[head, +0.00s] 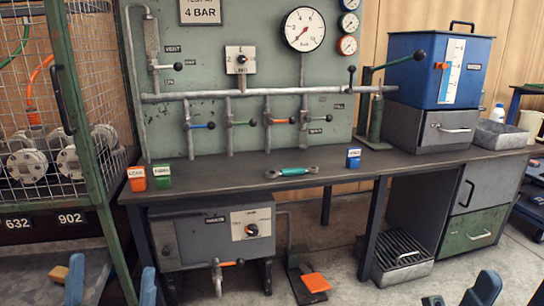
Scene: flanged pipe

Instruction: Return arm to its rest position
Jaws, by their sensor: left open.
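My left gripper (112,284) is at the bottom left edge of the head view. Its two blue fingers stand well apart with nothing between them, in front of the bench and clear of it. Blue parts of my right arm's end (484,289) show at the bottom right edge. They are cut off by the frame, so its jaw state is unclear. Neither gripper touches anything that I can see.
The dark bench (225,176) holds a teal wrench-like tool (292,171), small orange (136,179), green (162,176) and blue (353,158) blocks, and a blue tank (425,70). A mesh cage (90,190) stands left. An orange pedal (316,282) is on the floor.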

